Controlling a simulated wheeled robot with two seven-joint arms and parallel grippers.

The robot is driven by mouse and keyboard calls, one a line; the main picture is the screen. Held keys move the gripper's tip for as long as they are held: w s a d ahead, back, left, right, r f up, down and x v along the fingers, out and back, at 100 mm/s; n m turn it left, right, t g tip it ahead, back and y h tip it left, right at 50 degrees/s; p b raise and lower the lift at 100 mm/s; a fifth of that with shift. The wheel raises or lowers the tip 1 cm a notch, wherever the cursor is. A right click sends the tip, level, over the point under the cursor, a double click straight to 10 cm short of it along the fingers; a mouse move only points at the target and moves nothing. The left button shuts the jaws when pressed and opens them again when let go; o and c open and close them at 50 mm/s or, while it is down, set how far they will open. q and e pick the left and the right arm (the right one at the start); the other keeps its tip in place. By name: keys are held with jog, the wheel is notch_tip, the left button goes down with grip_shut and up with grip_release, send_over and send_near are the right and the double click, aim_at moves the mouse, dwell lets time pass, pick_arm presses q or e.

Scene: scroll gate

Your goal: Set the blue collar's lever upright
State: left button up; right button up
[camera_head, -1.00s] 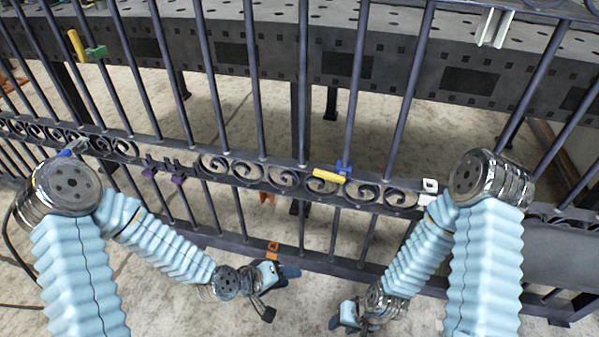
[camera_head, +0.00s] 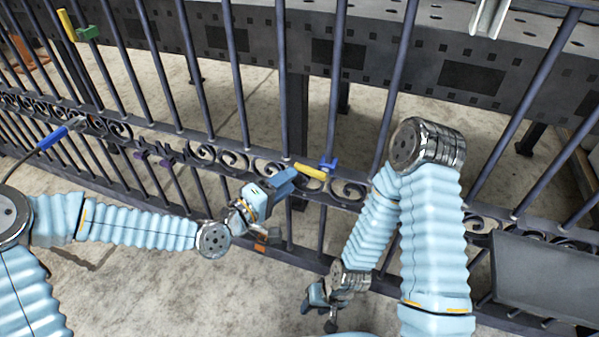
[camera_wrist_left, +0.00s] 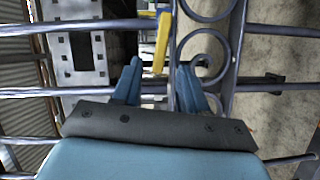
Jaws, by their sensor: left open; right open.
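The blue collar (camera_head: 328,163) sits on an upright bar of the gate just above the scroll band. Its yellow lever (camera_head: 311,171) lies over sideways, pointing left and slightly up in the head view. My left gripper (camera_head: 286,179) is open just left of the lever's free end. My right gripper (camera_head: 319,297) is low, well away from the collar, and open.
The dark gate (camera_head: 240,90) with its bars and scrolls spans the view. A green collar (camera_head: 87,33) with a yellow lever is at upper left. Purple parts (camera_head: 165,162) sit on the scroll band. A perforated grey beam (camera_head: 430,60) stands behind.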

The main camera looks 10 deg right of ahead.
aim_at(303, 171)
pick_arm(q)
jog(key=x, duration=0.5)
jog(key=shift+w+d, duration=0.1)
jog(key=shift+d, duration=0.1)
grip_shut()
